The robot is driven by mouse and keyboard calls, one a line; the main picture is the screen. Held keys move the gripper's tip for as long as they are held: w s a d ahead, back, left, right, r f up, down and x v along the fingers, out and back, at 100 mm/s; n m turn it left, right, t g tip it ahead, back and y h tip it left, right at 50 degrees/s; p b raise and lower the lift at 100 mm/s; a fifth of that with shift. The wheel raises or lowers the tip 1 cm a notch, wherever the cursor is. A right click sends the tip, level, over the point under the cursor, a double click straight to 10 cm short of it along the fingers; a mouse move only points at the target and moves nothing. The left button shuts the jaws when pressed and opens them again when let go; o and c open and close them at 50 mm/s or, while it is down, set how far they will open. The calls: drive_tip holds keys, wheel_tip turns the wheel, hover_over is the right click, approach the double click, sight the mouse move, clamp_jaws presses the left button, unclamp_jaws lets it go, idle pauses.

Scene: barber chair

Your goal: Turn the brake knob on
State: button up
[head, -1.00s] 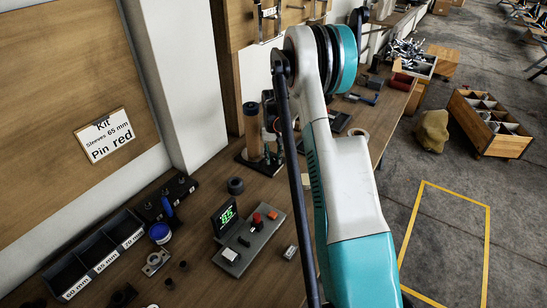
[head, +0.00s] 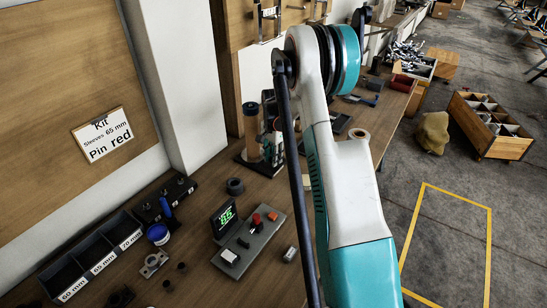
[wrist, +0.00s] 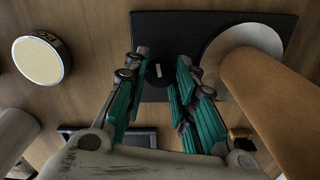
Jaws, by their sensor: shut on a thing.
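In the wrist view, the brake knob (wrist: 154,76) is a dark round part with a small pale mark, close to the edge of a black base plate (wrist: 180,28). My gripper (wrist: 158,68) has its teal-padded fingers on both sides of the knob and is shut on it. The fingers hide part of the knob, so its setting is hard to read. In the head view, the black base (head: 258,165) stands at the back of the bench with a brown column (head: 252,136) on it. My arm hides much of my gripper and the knob there.
In the wrist view, a brown cylinder on a pale flange (wrist: 236,44) stands close on the right, and a pale round part (wrist: 40,60) lies at the left.

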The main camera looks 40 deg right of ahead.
drive_tip(key=shift+m, duration=0.8)
drive_tip(key=o, duration=1.1)
wheel_tip(320, 180, up, 12)
idle(0.3)
